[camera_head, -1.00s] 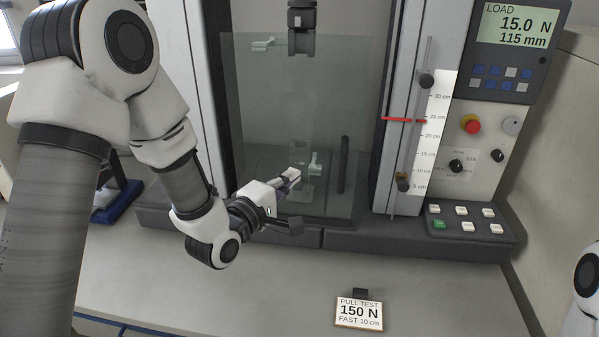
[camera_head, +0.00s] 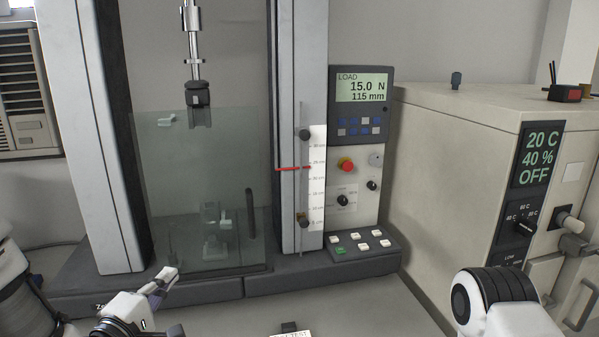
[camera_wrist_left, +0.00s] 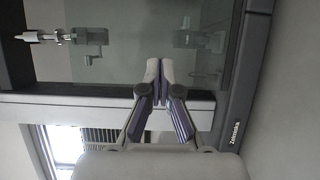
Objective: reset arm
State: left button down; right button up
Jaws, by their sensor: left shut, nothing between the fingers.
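My left gripper (camera_head: 163,283) is low at the left in the head view, in front of the base of a tensile testing machine (camera_head: 312,262). In the left wrist view its two fingers (camera_wrist_left: 160,72) are shut against each other with nothing between them. The machine's glass door (camera_head: 180,180) stands behind the gripper; I cannot tell the exact gap. Part of my right arm (camera_head: 500,300) shows at the lower right, but its gripper is out of the picture.
The machine's panel (camera_head: 362,100) reads 15.0 N and 115 mm. A beige climate chamber (camera_head: 450,150) stands on the right, its display (camera_head: 538,155) reading 20 C, 40 %, OFF. The bench front is otherwise clear.

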pick_arm(q)
jog(key=s+d+f+m+g+y, duration=0.1)
jog(key=s+f+g, duration=0.35)
jog(key=f, duration=0.95)
jog(key=s+d+f+m+g, duration=0.1)
jog(key=s+f+g, duration=0.4)
jog(key=f, duration=0.9)
jog(key=s+a+f+m+g+y, duration=0.1)
jog(key=s+f+m+g, duration=0.3)
jog(key=s, duration=0.6)
jog(key=s+a+f+m+g+y, duration=0.1)
jog(key=s+f+m+g, duration=0.3)
jog(key=s+f+m, duration=0.4)
jog(key=s+a+m, duration=0.1)
jog(key=s, duration=0.1)
jog(key=shift+s+y, duration=0.3)
jog(key=shift+s, duration=0.1)
